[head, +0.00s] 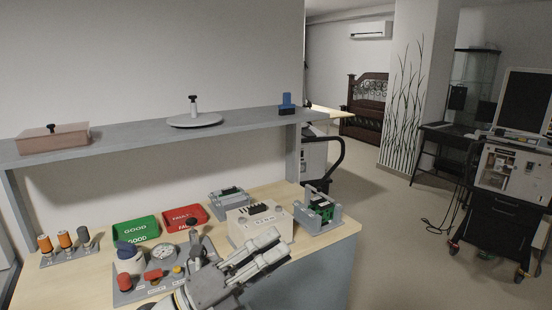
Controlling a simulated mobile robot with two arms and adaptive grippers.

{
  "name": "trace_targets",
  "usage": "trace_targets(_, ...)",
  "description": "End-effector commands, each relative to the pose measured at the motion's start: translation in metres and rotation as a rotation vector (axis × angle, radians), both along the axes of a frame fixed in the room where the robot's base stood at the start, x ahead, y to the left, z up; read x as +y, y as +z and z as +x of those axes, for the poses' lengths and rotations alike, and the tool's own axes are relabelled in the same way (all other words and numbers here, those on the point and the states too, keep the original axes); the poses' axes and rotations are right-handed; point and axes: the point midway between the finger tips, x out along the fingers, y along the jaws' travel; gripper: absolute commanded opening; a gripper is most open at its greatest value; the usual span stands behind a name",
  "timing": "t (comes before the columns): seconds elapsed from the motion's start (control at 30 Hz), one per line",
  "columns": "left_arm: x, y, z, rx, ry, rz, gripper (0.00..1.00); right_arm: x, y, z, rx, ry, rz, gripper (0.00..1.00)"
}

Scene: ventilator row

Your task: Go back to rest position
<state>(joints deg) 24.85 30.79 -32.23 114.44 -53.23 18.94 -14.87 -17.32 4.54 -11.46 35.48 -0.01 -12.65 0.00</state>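My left gripper (279,243) reaches in from the bottom of the head view, over the front part of the wooden workbench (75,283). Its two fingers point up and to the right, with a gap between them and nothing visible held. It shows in front of a beige box with a dark top (256,222); I cannot tell whether it touches the box. My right gripper is not in view.
The bench holds a green GOOD tray (136,230), a red FAULT tray (184,219), a control panel (160,276) and a grey fixture with a green board (318,212). A grey shelf (140,130) spans above. Open floor (395,235) lies right, before a ventilator cart (497,222).

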Motion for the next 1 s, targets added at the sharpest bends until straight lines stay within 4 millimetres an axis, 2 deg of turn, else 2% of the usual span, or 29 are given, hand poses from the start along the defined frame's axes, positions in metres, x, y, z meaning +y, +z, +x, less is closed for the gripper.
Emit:
trace_targets(0.13, 0.037, -0.005, 0.019, 0.251, 0.158, -0.281, 0.36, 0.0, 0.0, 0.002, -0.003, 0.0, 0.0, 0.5)
trace_targets(0.27, 0.077, -0.031, 0.033, 0.489, 0.308, -0.497, 0.36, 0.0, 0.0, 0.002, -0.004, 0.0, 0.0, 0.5)
trace_targets(0.37, 0.109, -0.065, 0.037, 0.682, 0.429, -0.646, 0.36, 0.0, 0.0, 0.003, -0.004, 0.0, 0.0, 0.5)
trace_targets(0.4, 0.121, -0.083, 0.036, 0.763, 0.482, -0.7, 0.36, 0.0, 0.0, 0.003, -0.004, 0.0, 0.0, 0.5)
trace_targets(0.53, 0.157, -0.145, 0.02, 1.03, 0.651, -0.862, 0.36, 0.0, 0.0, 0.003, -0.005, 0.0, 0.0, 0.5)
trace_targets(0.67, 0.182, -0.213, -0.017, 1.303, 0.828, -0.992, 0.36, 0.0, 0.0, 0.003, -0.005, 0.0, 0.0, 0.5)
trace_targets(0.7, 0.188, -0.234, -0.032, 1.39, 0.884, -1.026, 0.36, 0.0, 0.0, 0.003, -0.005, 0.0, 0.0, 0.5)
trace_targets(0.8, 0.197, -0.279, -0.077, 1.593, 1.023, -1.091, 0.36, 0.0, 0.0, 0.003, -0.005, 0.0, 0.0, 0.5)
trace_targets(0.9, 0.201, -0.313, -0.122, 1.772, 1.146, -1.132, 0.36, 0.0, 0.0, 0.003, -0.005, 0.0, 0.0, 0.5)
trace_targets(1.0, 0.201, -0.336, -0.165, 1.922, 1.251, -1.151, 0.36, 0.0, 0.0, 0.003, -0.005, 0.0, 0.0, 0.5)
